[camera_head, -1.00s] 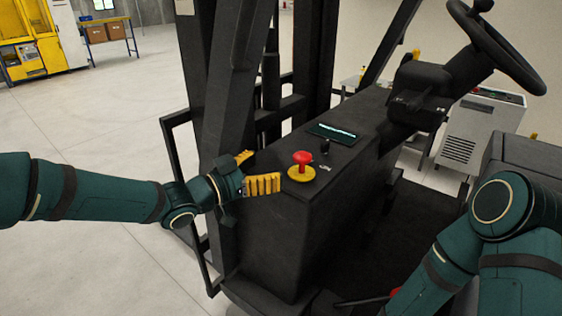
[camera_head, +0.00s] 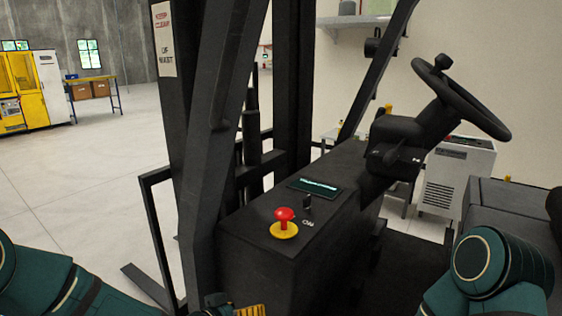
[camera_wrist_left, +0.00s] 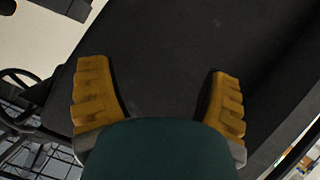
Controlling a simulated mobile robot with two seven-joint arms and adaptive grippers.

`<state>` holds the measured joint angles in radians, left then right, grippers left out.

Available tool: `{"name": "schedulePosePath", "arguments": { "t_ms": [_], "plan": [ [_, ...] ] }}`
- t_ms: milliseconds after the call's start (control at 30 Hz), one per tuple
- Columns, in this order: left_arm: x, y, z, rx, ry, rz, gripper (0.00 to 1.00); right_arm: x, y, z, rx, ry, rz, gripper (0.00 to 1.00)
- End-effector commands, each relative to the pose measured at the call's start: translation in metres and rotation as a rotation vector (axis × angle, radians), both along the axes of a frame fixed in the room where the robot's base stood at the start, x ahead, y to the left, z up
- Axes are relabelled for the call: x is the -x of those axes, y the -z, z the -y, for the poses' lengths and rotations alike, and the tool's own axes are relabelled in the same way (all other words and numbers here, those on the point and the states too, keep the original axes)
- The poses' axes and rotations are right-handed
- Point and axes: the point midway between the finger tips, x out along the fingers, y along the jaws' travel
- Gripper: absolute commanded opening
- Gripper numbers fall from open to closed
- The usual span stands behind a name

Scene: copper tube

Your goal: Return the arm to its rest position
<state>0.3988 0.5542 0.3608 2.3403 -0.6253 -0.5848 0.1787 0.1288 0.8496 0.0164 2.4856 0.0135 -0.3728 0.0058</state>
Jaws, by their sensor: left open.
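My left gripper (camera_head: 240,309) shows only in part at the bottom edge of the head view, low in front of the forklift's black console (camera_head: 262,262). In the left wrist view its two yellow fingers (camera_wrist_left: 158,100) stand wide apart with nothing between them, and a dark surface lies beyond. My left arm (camera_head: 45,285) runs along the lower left corner. My right arm (camera_head: 490,270) shows at the lower right, but its gripper is out of view. A red mushroom button (camera_head: 285,214) on a yellow base sits on top of the console, apart from the left gripper.
The forklift's mast (camera_head: 215,130) and dark side frame stand left of the console. A steering wheel (camera_head: 460,98) and seat (camera_head: 505,215) are to the right. A white cabinet (camera_head: 450,180) stands behind. Open floor (camera_head: 75,185) lies at the left.

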Motion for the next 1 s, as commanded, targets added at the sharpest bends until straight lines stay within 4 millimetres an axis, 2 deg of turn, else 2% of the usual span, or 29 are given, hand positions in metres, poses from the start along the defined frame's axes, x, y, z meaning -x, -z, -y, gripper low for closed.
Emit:
{"name": "schedulePosePath", "arguments": {
  "t_ms": [33, 200, 300, 400, 500, 600, 1000],
  "plan": [
    [0.014, 0.031, 0.004, -0.008, -0.014, -0.092, 0.78, 0.001, 0.003, 0.000, 0.000, -0.001, -0.002, 0.47],
    [0.068, 0.117, 0.004, -0.070, -0.079, -0.397, 0.78, 0.002, 0.008, 0.000, 0.000, -0.004, -0.004, 0.47],
    [0.105, 0.157, 0.001, -0.118, -0.113, -0.560, 0.78, 0.003, 0.011, -0.001, -0.001, -0.004, -0.006, 0.47],
    [0.137, 0.185, -0.003, -0.162, -0.139, -0.689, 0.78, 0.003, 0.013, -0.001, -0.001, -0.006, -0.007, 0.47],
    [0.161, 0.202, -0.008, -0.196, -0.161, -0.779, 0.78, 0.003, 0.014, -0.001, -0.001, -0.006, -0.008, 0.47],
    [0.173, 0.210, -0.011, -0.214, -0.175, -0.825, 0.78, 0.004, 0.014, -0.001, -0.001, -0.006, -0.008, 0.47],
    [0.176, 0.211, -0.012, -0.219, -0.180, -0.837, 0.78, 0.004, 0.014, -0.001, -0.001, -0.006, -0.008, 0.47]
  ]
}}
